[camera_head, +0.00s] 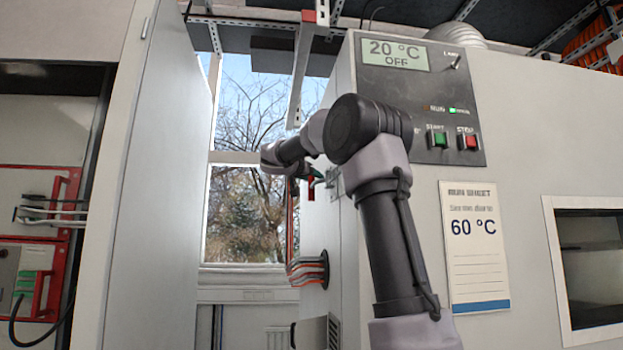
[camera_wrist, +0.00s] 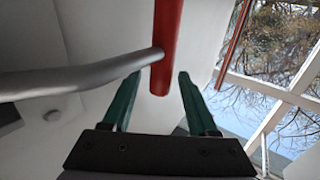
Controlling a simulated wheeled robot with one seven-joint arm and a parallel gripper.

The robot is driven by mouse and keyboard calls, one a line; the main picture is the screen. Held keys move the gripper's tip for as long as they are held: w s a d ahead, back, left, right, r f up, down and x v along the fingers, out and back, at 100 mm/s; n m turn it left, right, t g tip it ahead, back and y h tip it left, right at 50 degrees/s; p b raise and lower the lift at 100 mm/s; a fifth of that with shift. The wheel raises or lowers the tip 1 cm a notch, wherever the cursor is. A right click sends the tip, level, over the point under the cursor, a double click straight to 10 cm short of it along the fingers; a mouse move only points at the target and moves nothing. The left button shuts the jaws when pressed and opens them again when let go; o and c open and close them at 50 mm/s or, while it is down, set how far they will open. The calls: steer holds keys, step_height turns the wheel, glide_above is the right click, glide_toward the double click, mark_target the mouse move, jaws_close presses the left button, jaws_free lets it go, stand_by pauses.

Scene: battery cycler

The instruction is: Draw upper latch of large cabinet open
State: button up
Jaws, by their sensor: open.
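The large grey cabinet (camera_head: 520,120) with the control panel fills the right of the head view. On its left side face is the upper latch, a small red handle (camera_head: 311,190) by a metal bracket (camera_head: 333,181). In the wrist view the red handle (camera_wrist: 167,55) hangs down from the top edge, with a grey metal bar (camera_wrist: 85,80) meeting it from the left. My gripper (camera_wrist: 159,77) is open, its two green fingers on either side of the handle's lower end in that view. Whether either finger touches it I cannot tell. In the head view my arm partly hides the cabinet's side.
Cables (camera_head: 307,268) enter the cabinet's side below the latch. A tall grey door or panel (camera_head: 155,190) stands at left, with a window (camera_head: 245,180) behind the gap. A run sheet (camera_head: 474,245) hangs on the cabinet front. Metal framing hangs above the arm.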

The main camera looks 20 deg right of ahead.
jaws_close()
stand_by(1.4)
